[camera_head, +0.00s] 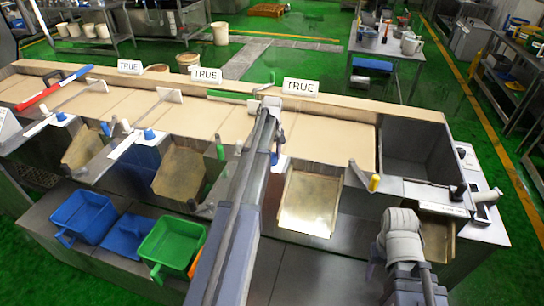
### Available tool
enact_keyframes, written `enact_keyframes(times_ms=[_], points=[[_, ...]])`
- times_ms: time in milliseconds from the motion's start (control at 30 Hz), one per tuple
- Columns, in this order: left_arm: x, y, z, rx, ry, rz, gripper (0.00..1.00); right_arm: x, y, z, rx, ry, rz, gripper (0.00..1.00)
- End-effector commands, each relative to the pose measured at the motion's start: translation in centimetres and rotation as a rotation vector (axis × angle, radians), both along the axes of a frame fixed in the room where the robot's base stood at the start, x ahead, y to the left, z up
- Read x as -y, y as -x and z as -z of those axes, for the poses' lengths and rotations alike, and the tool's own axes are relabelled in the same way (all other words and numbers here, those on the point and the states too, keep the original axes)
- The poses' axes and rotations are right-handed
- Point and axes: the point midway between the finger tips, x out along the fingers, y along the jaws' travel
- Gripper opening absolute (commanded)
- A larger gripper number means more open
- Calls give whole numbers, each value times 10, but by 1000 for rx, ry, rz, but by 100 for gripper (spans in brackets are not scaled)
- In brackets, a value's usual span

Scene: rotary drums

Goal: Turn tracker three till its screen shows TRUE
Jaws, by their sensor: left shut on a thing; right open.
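Three white screens stand along the back ledge, and each reads TRUE: the left screen (130,66), the middle screen (206,75) and the right screen (300,86). No number shows on them, so I cannot tell by label which is tracker three. My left gripper (268,104) is at the far end of its long arm, just in front and left of the right screen. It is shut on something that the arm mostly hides. My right gripper (398,240) is low at the right, in front of the counter, apart from the cranks; its fingers are hard to make out.
Cranks with blue (149,134), green (220,151) and yellow (374,183) knobs line the counter front. Chutes open below them. Blue (82,216) and green (170,243) bins sit on the lower shelf. A red-and-blue bar (52,88) lies at the left. An empty metal basin (412,146) is at the right.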

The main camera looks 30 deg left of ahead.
Motion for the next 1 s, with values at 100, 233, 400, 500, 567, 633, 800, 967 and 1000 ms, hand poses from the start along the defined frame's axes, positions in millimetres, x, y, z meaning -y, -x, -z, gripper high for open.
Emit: enact_keyframes(times_ms=[100,233,400,500,567,633,800,967,1000], points=[[0,0,0,0,0,-2,0,0,0,0,0,0,0,60],[0,0,0,0,0,-1,0,0,0,0,0,0,0,60],[0,0,0,0,0,-1,61,0,0,0,0,0,0,60],[0,0,0,0,0,-1,72,0,0,0,0,0,0,60],[0,0,0,0,0,-1,79,0,0,0,0,0,0,60],[0,0,0,0,0,-1,83,0,0,0,0,0,0,60],[0,0,0,0,0,-1,83,0,0,0,0,0,0,60],[0,0,-3,0,0,-1,83,0,0,-3,0,0,0,60],[0,0,-5,0,0,-1,83,0,0,-5,0,0,1,60]])
